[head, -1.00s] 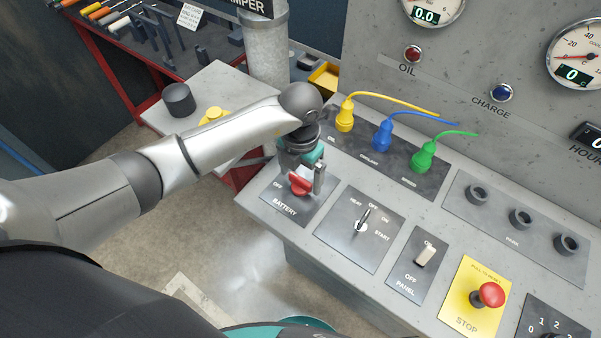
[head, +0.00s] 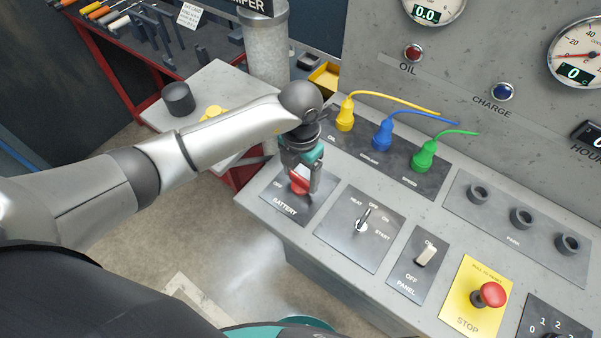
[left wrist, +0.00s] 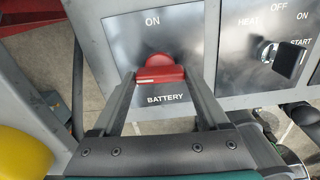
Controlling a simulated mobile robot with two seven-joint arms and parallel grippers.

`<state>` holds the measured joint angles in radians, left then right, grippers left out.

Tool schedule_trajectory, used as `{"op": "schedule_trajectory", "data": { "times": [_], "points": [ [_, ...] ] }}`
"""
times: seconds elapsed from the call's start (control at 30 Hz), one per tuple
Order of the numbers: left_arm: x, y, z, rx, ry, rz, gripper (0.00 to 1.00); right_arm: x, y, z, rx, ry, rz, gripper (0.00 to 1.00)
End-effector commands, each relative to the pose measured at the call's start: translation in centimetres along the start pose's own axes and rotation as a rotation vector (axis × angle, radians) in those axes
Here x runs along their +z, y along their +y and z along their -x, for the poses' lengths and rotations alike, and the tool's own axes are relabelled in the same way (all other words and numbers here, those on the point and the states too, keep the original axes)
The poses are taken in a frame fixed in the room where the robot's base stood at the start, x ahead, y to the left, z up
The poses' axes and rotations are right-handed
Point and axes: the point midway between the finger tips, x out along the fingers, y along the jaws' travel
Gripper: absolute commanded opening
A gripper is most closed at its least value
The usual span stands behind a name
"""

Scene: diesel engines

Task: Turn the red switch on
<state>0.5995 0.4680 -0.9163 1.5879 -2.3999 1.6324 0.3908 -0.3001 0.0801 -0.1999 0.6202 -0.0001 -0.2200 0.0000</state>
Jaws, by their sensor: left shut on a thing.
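The red switch (head: 299,186) is a rotary knob on the BATTERY plate at the near left end of the sloping grey console. In the left wrist view the red switch (left wrist: 160,69) has its bar lying crosswise, below the ON mark and above the BATTERY label. My left gripper (head: 300,182) comes down over it from above. In the left wrist view the left gripper's fingers (left wrist: 160,78) are shut on the two ends of the bar. They partly hide the knob in the head view. My right gripper is not in view.
To the right are a HEAT/OFF/START key switch (head: 361,225), a PANEL toggle (head: 426,257) and a red STOP button (head: 491,294). Yellow (head: 345,113), blue (head: 382,136) and green (head: 424,156) plugs with cables stand behind. A metal pipe (head: 266,55) rises beyond the arm.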

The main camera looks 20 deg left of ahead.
Motion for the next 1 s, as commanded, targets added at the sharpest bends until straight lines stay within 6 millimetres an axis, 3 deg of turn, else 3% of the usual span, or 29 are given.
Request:
{"op": "schedule_trajectory", "data": {
  "times": [0.47,1.0],
  "points": [
    [0.2,0.1,-0.1,0.003,-0.005,-0.382,0.22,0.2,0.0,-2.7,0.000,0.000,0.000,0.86],
    [0.2,0.0,-0.2,0.003,-0.006,-0.896,0.22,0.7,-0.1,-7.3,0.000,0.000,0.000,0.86]
  ]
}}
